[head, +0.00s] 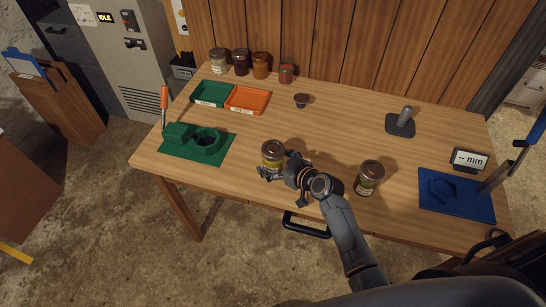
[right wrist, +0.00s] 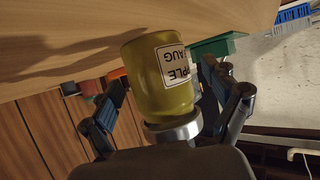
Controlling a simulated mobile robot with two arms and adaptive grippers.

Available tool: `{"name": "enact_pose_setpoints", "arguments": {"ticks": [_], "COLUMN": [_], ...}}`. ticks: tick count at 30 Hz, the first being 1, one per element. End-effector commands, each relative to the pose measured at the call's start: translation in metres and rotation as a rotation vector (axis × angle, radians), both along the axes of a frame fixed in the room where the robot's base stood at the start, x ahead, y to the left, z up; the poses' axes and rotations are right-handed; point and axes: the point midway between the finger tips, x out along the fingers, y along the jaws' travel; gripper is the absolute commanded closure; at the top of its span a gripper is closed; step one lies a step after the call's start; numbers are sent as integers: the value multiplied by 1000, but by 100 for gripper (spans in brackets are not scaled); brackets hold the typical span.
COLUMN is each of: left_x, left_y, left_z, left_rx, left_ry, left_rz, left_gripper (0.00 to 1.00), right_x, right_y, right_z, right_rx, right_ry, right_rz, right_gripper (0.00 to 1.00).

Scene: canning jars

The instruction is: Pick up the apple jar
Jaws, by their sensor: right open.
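The apple jar (head: 272,155), with greenish-yellow contents and a metal lid, stands on the wooden table near its front edge, left of centre. In the right wrist view the jar (right wrist: 160,80) appears upside down, its lid low in the picture, and part of its white label reads "PLE" and "AUG". My right gripper (head: 277,165) is open at this jar, with one finger on either side of it. In the right wrist view gaps show between the jar and both fingers (right wrist: 163,88). My left gripper is not in view.
Another lidded jar (head: 369,178) stands right of my right arm. A green fixture (head: 190,152) is at the left, with green (head: 212,93) and orange (head: 247,99) trays behind it. A blue fixture (head: 455,195) is at the right. Several jars line the back left.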

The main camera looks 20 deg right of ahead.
Motion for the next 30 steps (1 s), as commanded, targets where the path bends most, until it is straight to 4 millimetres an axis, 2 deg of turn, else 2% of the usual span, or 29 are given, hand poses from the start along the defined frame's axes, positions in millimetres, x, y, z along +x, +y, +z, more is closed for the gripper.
{"name": "enact_pose_setpoints", "arguments": {"ticks": [4, 12, 23, 24, 30], "left_x": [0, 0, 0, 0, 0], "left_y": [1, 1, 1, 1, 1], "left_z": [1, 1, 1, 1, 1], "left_rx": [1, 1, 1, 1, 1], "left_ry": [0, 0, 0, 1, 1], "left_rz": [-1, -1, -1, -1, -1], "left_gripper": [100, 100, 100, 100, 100], "right_x": [9, 10, 10, 10, 10], "right_y": [3, 4, 4, 4, 4], "right_z": [-5, -6, -6, -4, -4], "right_rx": [0, 0, -1, -1, -1], "right_ry": [0, 0, 1, -3, -3], "right_rz": [-1, -1, -1, -1, -1], "right_gripper": [12, 14, 88, 90, 90]}}
